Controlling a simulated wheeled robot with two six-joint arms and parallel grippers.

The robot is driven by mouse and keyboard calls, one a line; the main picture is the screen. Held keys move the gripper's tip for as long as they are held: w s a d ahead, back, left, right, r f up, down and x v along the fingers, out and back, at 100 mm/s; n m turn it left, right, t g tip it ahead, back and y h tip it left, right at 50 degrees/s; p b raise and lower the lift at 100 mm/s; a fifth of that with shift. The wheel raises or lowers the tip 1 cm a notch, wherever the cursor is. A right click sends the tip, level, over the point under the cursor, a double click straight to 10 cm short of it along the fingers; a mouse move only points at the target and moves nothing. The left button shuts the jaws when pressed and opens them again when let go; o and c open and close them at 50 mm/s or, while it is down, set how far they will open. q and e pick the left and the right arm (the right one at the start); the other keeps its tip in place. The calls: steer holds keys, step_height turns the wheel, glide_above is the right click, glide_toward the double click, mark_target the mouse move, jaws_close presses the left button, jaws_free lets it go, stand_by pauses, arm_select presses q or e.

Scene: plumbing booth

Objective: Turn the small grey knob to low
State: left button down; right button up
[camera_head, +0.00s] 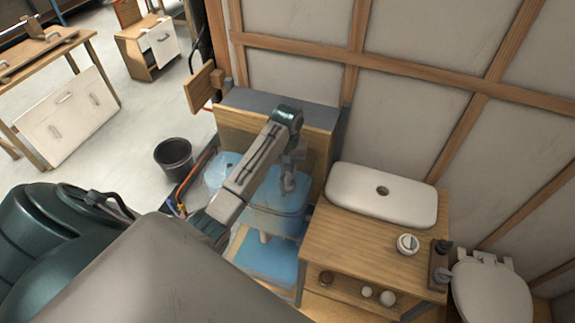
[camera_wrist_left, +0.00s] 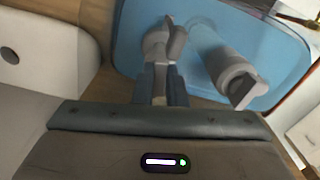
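My left gripper (camera_head: 289,183) hangs from its arm over a blue basin (camera_head: 270,254), left of the wooden counter. I cannot single out the small grey knob for sure. A small round grey part (camera_head: 441,275) shows on a dark block at the counter's right end, far from the gripper. My right gripper is out of view.
A white sink (camera_head: 381,194) and a round white item (camera_head: 407,244) are on the wooden counter (camera_head: 340,235). A toilet (camera_head: 491,294) stands right of it. A black bucket (camera_head: 173,158) is on the floor at left. A panelled wall closes the back.

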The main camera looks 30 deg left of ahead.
arm_select(q)
steer(key=shift+f+m, duration=0.1)
steer(key=shift+m, duration=1.2)
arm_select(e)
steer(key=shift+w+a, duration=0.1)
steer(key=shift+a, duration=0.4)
arm_select(q)
steer(key=c, duration=1.5)
jaws_free()
steer(key=shift+o, duration=0.2)
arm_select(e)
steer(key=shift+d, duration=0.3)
arm_select(q)
steer(key=shift+a, duration=0.1)
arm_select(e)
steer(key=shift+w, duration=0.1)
